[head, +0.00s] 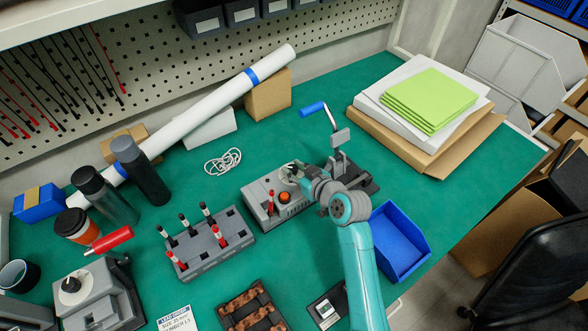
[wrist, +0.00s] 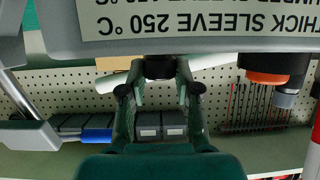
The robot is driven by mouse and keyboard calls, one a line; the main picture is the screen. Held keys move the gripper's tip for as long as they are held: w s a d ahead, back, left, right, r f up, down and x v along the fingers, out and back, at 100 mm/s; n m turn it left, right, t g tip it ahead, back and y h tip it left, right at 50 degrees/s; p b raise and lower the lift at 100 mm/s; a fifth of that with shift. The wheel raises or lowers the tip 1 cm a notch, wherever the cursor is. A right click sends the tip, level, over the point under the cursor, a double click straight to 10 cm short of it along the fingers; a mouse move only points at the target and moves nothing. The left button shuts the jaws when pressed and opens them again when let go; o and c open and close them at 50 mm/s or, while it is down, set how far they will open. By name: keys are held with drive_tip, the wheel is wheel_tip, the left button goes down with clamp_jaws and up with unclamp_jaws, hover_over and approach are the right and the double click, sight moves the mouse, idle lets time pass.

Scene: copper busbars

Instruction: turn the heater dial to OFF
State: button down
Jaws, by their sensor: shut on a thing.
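The heater (head: 262,190) is a grey box in the middle of the green bench, with an orange button (head: 284,197) on top. My gripper (head: 292,172) is over the back of it. In the wrist view, which looks upside down, my gripper's two fingertips (wrist: 160,92) close on a dark round dial (wrist: 160,67) on the heater. The heater's label strip (wrist: 200,22) reads "THICK SLEEVE 250 °C". The dial's pointer and its OFF mark are hidden, so I cannot tell its setting.
A red-tipped rack (head: 210,245) stands left of the heater. A blue-handled lever press (head: 340,140) stands close behind and right. A blue bin (head: 400,243) lies right of my arm. A white cable coil (head: 223,162) lies behind. The green bench between is clear.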

drive_tip(key=n+g+y, duration=0.2)
drive_tip(key=n+g, duration=0.1)
drive_tip(key=n+g+y, duration=0.1)
drive_tip(key=n+y, duration=0.1)
drive_tip(key=shift+w+d+g, duration=0.25)
drive_tip(key=shift+w+g, duration=0.05)
drive_tip(key=shift+n+g+y, duration=0.7)
drive_tip(key=shift+n+g, duration=1)
drive_tip(key=shift+g, duration=0.1)
drive_tip(key=c, duration=0.8)
unclamp_jaws()
drive_tip(key=v, duration=1.2)
drive_tip(key=shift+w, duration=0.2)
